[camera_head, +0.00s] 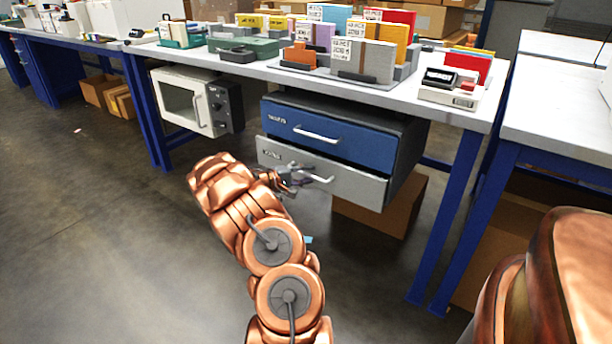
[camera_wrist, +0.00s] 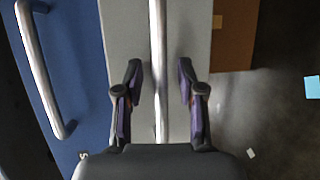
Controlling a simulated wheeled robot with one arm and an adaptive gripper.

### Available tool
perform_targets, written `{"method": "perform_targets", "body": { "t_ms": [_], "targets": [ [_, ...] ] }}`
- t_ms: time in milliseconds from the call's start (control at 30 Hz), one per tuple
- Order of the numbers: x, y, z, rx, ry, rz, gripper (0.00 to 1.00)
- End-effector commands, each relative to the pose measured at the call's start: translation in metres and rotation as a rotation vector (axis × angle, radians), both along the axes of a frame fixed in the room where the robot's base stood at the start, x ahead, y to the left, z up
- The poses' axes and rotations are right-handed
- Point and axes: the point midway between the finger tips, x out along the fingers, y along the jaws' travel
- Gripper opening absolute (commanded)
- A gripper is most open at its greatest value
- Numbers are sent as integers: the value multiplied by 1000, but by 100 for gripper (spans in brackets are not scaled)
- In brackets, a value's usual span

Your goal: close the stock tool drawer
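Two drawers hang under the table: a blue upper one (camera_head: 345,138) and a grey lower one (camera_head: 345,182), each with a bar handle and a small label too small to read surely. I cannot tell for certain which is the stock tool drawer. Contact is not visible.
The blue drawer's handle (camera_wrist: 42,75) lies close beside my gripper in the wrist view. A white oven-like box (camera_head: 185,100) hangs to the left. A cardboard box (camera_head: 385,208) stands on the floor below the drawers.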

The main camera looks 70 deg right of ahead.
Motion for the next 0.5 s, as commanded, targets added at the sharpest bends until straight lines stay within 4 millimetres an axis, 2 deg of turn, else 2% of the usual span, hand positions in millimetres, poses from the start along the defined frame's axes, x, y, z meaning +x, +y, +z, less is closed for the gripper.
{"method": "perform_targets", "body": {
  "t_ms": [33,333,500],
  "targets": [
    [0,0,0,0,0,0,32],
    [0,0,0,0,0,1,1],
    [0,0,0,0,0,1,0]
  ]
}}
